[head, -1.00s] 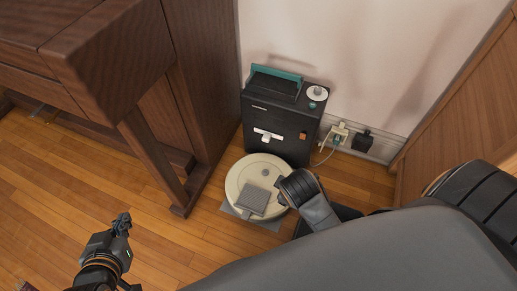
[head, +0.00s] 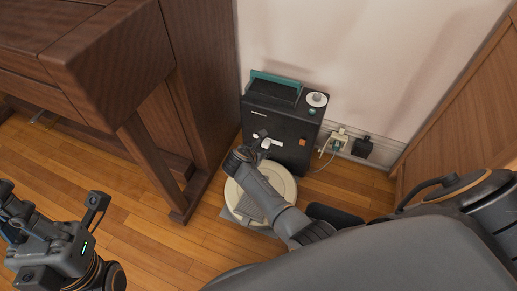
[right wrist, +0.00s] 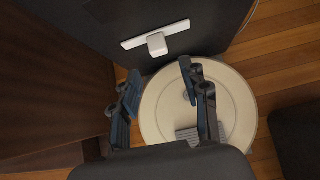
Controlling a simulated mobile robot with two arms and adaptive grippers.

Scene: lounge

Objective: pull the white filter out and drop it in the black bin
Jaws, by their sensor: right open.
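The white filter (right wrist: 157,42) is a bar with a square tab on the lower front of a black cabinet-like unit (head: 285,120). In the head view the filter (head: 277,142) shows partly behind my right gripper (head: 262,142). In the right wrist view my right gripper (right wrist: 160,76) is open and empty, its fingers apart just short of the tab and not touching it. My left gripper (head: 55,230) hangs over the floor at the lower left; its jaw opening is unclear. A black object (head: 335,215) is partly hidden by my arm; I cannot tell if it is the bin.
A round cream robot vacuum (head: 282,180) lies on the floor before the unit, under my right arm. A dark wooden desk (head: 145,130) stands close on the left. A wall socket with plugs (head: 340,138) is right of the unit. Floor at left is open.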

